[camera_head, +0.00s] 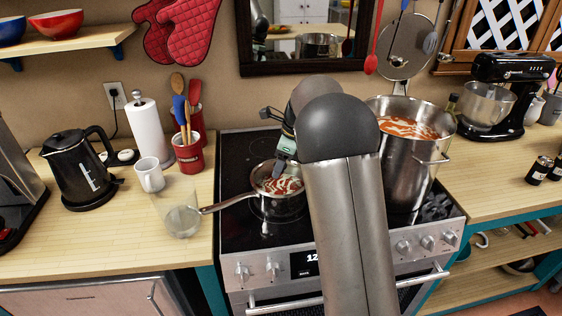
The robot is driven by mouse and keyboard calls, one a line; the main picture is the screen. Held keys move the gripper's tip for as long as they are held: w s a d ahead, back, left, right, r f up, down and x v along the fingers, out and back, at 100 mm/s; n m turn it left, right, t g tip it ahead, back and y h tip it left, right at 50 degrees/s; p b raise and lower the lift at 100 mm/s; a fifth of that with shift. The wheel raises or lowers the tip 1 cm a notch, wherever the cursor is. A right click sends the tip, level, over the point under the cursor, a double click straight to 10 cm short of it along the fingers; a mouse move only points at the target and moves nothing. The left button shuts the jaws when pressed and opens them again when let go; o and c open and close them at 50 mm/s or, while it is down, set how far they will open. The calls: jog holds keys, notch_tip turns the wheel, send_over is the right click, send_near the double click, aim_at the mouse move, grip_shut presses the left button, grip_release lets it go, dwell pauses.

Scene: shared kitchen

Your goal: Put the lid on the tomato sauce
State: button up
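A small steel saucepan (287,208) with red sauce (280,185) sits on the black cooktop, its long handle pointing left. The sauce shows white streaks; I cannot tell if these are reflections on a clear lid. My gripper (281,172) points down at the saucepan's rear rim, at or just above it. The fingertips are small and partly merged with the pan, so I cannot tell whether they hold anything. A tall steel pot (405,172) with orange-red contents stands to the right, open on top. A large round metal disc with a dark knob, lid-like (402,55), is upright behind it.
My arm covers the middle of the stove (245,240). On the left counter are a clear glass vessel (182,221) by the saucepan handle, a white mug (150,175), a utensil crock (188,154) and a black kettle (78,172). A black mixer (512,85) stands right.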

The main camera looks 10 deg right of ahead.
jog(key=b+v, duration=0.1)
jog(key=v, duration=1.6)
jog(key=s+a+f+n+h, duration=0.1)
jog(key=s+f+n, duration=0.4)
jog(key=s, duration=0.7)
jog(key=s+a+f+n+h, duration=0.1)
jog(key=s+a+f+n, duration=0.1)
jog(key=s+f+n, duration=0.4)
jog(key=s+a+f+n+h, duration=0.1)
jog(key=s+f+n, duration=0.5)
jog(key=s+n, duration=0.6)
jog(key=s, duration=0.5)
jog(key=shift+s+a+g, duration=0.3)
jog(key=shift+a, duration=0.1)
jog(key=shift+f, duration=0.1)
jog(key=shift+c, duration=0.3)
